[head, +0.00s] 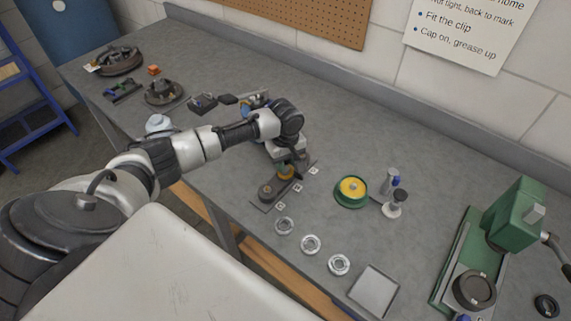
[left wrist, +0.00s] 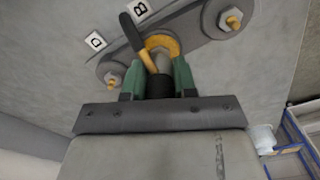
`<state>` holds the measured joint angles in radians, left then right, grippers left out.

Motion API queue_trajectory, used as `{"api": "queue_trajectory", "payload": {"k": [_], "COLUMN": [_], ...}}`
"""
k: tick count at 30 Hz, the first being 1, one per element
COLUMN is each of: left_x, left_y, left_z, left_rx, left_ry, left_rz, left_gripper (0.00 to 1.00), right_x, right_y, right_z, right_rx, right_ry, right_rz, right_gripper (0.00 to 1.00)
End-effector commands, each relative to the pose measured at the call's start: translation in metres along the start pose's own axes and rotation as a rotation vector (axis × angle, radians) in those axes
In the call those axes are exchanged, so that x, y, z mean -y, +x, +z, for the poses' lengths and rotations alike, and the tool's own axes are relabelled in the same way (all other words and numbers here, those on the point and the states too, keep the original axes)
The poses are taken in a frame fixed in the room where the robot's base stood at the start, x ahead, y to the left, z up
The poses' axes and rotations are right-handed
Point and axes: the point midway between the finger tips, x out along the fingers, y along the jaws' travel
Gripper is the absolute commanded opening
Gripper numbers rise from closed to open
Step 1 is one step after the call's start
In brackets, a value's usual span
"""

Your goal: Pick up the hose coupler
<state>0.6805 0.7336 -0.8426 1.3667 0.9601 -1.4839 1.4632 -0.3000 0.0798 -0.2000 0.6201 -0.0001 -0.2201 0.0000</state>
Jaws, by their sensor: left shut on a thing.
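My left gripper (head: 287,164) reaches down over a dark flat plate (head: 266,192) with letter tags on the bench. In the left wrist view its green fingers (left wrist: 158,80) are shut on the hose coupler (left wrist: 160,86), a dark cylinder with a grey upper part. A black and orange lever-like piece (left wrist: 147,56) shows beside it. A yellow ring (left wrist: 163,44) on the plate lies right behind the coupler; I cannot tell whether the coupler is clear of it. My right gripper is not in view.
Several metal rings (head: 310,244) and a square grey tray (head: 374,291) lie near the bench's front edge. A green and yellow round part (head: 351,190) and small bottles (head: 393,201) stand to the right. A green press (head: 514,214) stands far right.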

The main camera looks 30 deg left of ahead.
Motion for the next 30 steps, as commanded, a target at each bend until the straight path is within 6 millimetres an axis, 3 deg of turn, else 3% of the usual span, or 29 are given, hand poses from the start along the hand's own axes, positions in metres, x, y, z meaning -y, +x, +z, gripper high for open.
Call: {"api": "queue_trajectory", "payload": {"k": [5,15,22,30], "left_x": [-0.001,-0.043,-0.059,-0.063], "left_y": [-0.03,-0.074,-0.094,-0.106], "left_z": [-0.001,0.066,0.092,0.098], "left_rx": [-0.004,0.001,0.0,0.0], "left_ry": [0.001,0.004,0.001,-0.001], "left_rz": [0.007,0.008,0.004,0.0], "left_gripper": [0.0,0.0,0.0,0.0], "right_x": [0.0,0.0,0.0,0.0], "right_y": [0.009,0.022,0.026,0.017], "right_z": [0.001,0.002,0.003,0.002], "right_rx": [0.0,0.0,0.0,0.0], "right_ry": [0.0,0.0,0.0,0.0], "right_rz": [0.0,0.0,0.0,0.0], "right_gripper": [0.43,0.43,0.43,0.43]}}
